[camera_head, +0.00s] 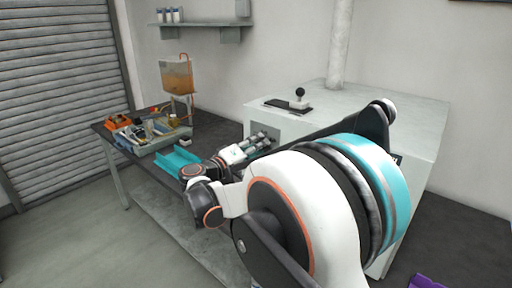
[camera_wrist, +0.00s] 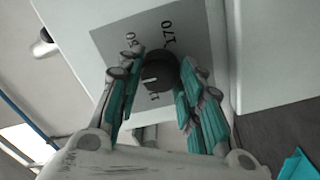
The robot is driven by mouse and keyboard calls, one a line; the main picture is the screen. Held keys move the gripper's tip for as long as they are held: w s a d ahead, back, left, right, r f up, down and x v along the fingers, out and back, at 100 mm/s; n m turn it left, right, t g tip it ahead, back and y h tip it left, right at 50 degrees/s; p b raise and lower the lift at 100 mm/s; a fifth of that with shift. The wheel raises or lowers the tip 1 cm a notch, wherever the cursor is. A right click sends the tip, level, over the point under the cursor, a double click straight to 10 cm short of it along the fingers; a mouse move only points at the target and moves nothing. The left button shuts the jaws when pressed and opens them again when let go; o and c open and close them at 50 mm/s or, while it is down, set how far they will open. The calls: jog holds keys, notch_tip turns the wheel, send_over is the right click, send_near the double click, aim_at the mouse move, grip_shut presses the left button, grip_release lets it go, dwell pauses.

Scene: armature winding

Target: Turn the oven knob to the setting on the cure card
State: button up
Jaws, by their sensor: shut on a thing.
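The oven (camera_head: 415,130) is a large pale box on the dark bench. In the wrist view, its round black knob (camera_wrist: 159,74) sits on a grey dial plate (camera_wrist: 105,35) with printed numbers. One reads 170 and another ends in 50; a third near the knob's lower side is partly hidden. My gripper (camera_head: 262,142) reaches the oven's front face. In the wrist view, the teal-padded fingers of my gripper (camera_wrist: 158,66) are shut on the knob, one on each side. The knob is hidden in the head view, and no cure card is recognisable.
A black-knobbed lever (camera_head: 299,98) stands on the oven. A purple object (camera_head: 425,282) is lower right.

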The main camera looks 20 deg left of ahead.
jog(key=o, duration=1.1)
jog(key=v, duration=1.2)
jog(key=shift+f, duration=0.1)
